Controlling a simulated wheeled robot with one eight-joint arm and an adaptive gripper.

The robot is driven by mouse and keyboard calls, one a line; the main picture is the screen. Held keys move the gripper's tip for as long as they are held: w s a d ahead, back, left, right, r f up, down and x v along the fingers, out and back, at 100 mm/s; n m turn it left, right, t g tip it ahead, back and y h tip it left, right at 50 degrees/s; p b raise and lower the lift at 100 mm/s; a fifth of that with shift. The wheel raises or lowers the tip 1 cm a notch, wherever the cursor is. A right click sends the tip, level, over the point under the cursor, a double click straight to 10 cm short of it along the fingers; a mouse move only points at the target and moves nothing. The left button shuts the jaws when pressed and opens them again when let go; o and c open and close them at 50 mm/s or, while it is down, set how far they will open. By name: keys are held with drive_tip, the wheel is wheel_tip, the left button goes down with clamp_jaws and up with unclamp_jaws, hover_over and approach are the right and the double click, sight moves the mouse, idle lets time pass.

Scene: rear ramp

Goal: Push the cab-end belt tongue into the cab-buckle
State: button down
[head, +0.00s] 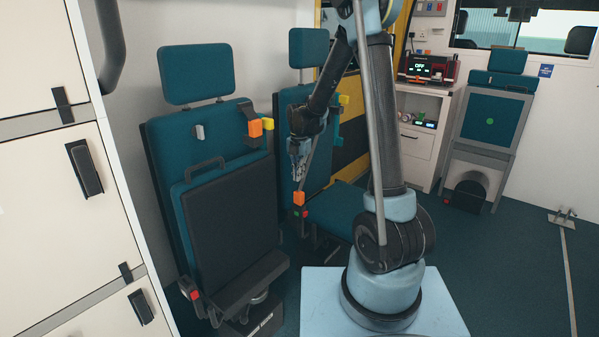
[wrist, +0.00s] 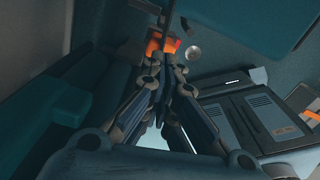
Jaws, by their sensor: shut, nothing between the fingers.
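The orange cab-end belt tongue (head: 299,198) hangs low in front of the farther teal seat, on a grey strap (head: 309,160). The cab-buckle (head: 304,214), with a small red face and a green spot beside it, is just below the tongue. I cannot tell whether the tongue is inside it. My gripper (head: 298,178) points down just above the tongue, shut and empty. In the wrist view the closed fingertips (wrist: 165,72) are just short of the orange tongue (wrist: 154,47), with the red buckle face (wrist: 177,45) right against it.
The nearer seat (head: 225,210) is folded up, with its own orange tongue (head: 255,128) at the shoulder and a red buckle (head: 195,294) low down. The farther seat's cushion (head: 340,208) is down beside my arm. White cabinets (head: 50,190) line the left; floor (head: 510,260) is clear on the right.

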sight(299, 192)
drive_tip(key=shift+f, duration=2.65)
drive_tip(key=shift+f, duration=0.5)
wheel_tip(299, 192, up, 14)
drive_tip(key=s+d+r+m, duration=0.5)
drive_tip(key=s+d+m, duration=0.2)
drive_tip(key=s+d, duration=0.1)
drive_tip(key=s+d+f+m, duration=0.2)
drive_tip(key=s+d+m, duration=0.2)
drive_tip(key=s+m, duration=0.3)
drive_tip(key=s+d+f+m+t, duration=0.1)
drive_tip(key=s+d+f+m, duration=0.1)
drive_tip(key=s+d+m, duration=0.3)
drive_tip(key=s+d+f+m+t, duration=0.1)
drive_tip(key=s+d+f+m, duration=0.2)
drive_tip(key=s+m, duration=0.7)
drive_tip(key=shift+s+d+m, duration=0.4)
drive_tip(key=shift+s+d, duration=0.45)
drive_tip(key=shift+s, duration=0.05)
